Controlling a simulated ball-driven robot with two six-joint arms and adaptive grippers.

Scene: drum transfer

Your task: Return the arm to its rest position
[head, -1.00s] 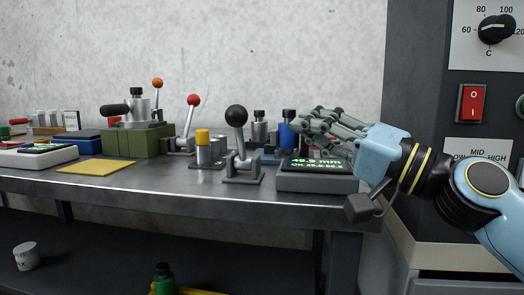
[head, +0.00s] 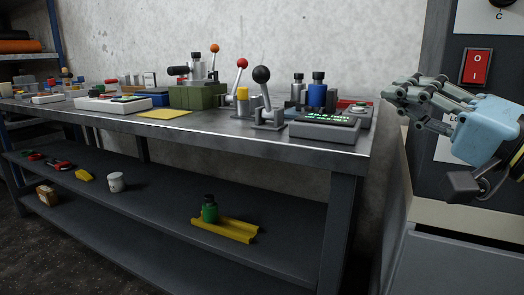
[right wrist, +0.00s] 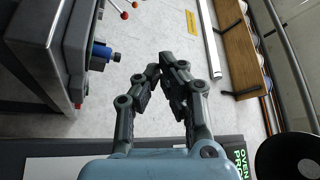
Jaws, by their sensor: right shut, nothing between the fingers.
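My right gripper (head: 402,92) is at the right of the head view, in front of the grey cabinet and beyond the bench's right end. It is apart from everything on the bench. In the right wrist view its fingers (right wrist: 165,62) come together at the tips with nothing between them. My left gripper shows in neither view.
The steel bench (head: 215,133) carries a digital gauge (head: 325,127), a black-knobbed lever (head: 262,75), a blue cylinder (head: 317,95) and a green block (head: 199,97). The cabinet (head: 440,185) has a red switch (head: 476,67).

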